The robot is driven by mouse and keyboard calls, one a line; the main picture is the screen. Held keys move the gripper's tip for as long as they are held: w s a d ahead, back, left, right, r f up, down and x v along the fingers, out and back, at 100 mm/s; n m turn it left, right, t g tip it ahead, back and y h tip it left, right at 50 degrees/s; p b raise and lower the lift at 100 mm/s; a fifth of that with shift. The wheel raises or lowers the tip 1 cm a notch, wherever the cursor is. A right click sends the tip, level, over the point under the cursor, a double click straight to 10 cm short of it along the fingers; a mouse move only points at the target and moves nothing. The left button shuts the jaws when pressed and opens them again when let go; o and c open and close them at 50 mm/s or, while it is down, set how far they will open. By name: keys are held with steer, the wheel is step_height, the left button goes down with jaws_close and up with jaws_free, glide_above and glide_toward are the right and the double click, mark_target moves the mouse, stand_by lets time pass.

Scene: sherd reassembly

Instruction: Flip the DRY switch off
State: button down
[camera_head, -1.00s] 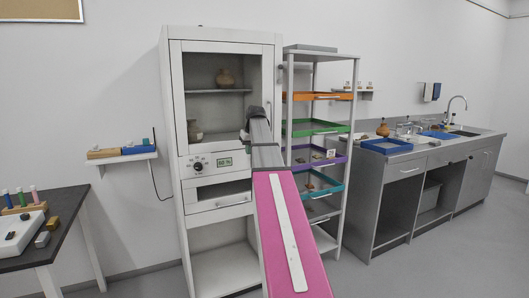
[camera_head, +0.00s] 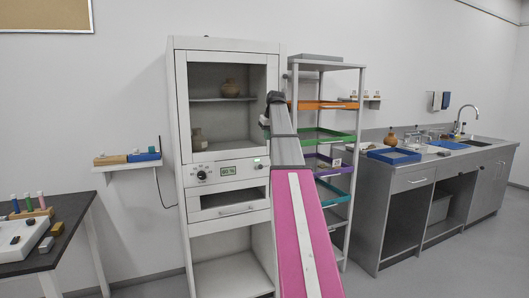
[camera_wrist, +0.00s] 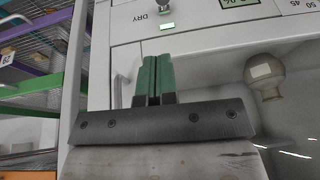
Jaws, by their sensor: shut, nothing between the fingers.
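The DRY switch (camera_wrist: 163,4) is a small metal toggle at the top edge of the wrist view. The DRY label (camera_wrist: 151,14) and a lit green lamp (camera_wrist: 168,26) are beside it on the white panel. The switch's tilt is unclear. In the head view the panel's right end, with the switch (camera_head: 258,161), shows just left of my arm. My gripper (camera_wrist: 155,60) has green fingers pressed together, holding nothing. In the picture they point toward the switch and look apart from it. In the head view my gripper is mostly hidden by my arm.
The white cabinet (camera_head: 176,120) has a glass door with pots (camera_head: 231,88) inside. Its panel has a dial (camera_head: 201,175) and a green display (camera_head: 228,171). A rack with coloured trays (camera_head: 323,105) stands close on the right. A sink counter (camera_head: 400,170) is farther right.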

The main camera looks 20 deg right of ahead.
mark_target(262, 167)
steer(key=x, duration=0.9)
steer(key=s+x, duration=0.1)
steer(key=x, duration=0.3)
steer(key=shift+w+a+f, duration=0.1)
steer(key=shift+a+f, duration=0.15)
steer(key=shift+f, duration=0.1)
steer(key=shift+f+t, duration=0.15)
steer(key=shift+t, duration=0.15)
steer(key=shift+s+f+t, duration=0.25)
steer(key=shift+s+t, duration=0.2)
steer(key=shift+t, duration=0.05)
steer(key=shift+s+f+t, duration=0.4)
steer(key=shift+t, duration=0.2)
steer(key=t, duration=0.1)
steer(key=f+t, duration=0.2)
steer(key=t, duration=0.1)
steer(key=shift+s+f, duration=0.2)
steer(key=shift+s, duration=0.1)
steer(key=shift+r, duration=0.15)
